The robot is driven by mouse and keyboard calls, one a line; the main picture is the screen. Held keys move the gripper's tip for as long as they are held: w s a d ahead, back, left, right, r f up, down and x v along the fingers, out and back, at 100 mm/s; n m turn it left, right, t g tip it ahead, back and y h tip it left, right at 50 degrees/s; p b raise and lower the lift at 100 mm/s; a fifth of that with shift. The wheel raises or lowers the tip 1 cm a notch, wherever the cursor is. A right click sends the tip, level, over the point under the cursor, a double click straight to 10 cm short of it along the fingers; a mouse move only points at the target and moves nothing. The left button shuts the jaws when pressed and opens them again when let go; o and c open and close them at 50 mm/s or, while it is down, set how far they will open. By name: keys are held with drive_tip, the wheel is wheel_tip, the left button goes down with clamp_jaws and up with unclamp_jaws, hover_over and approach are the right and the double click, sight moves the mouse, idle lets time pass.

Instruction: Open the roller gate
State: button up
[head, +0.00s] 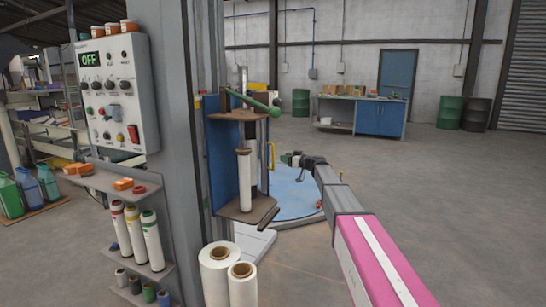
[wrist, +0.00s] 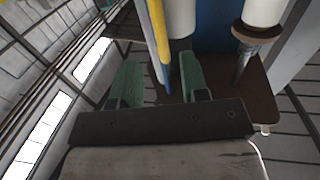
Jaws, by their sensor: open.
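The film carriage stands beside the grey column in the head view, with a blue back panel (head: 222,165), brown end plates and a white film roll (head: 244,180) upright between them. A green lever (head: 250,102) lies across its top. A thin upright yellow handle (head: 271,156) shows at its right side. I cannot tell for sure which part is the roller gate. My gripper (head: 288,158) is open, right of the carriage. In the wrist view, a yellow and blue bar (wrist: 158,45) shows between the green fingers of my gripper (wrist: 160,82); I cannot tell whether they touch it.
A round blue turntable (head: 290,200) lies on the floor behind my arm. A control box (head: 113,95) reading OFF hangs on the column, above shelves of bottles. Spare film rolls (head: 219,275) stand in front of the carriage. The floor to the right is clear.

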hover_over(273, 167)
drive_tip(key=shift+w, duration=0.45)
clamp_jaws()
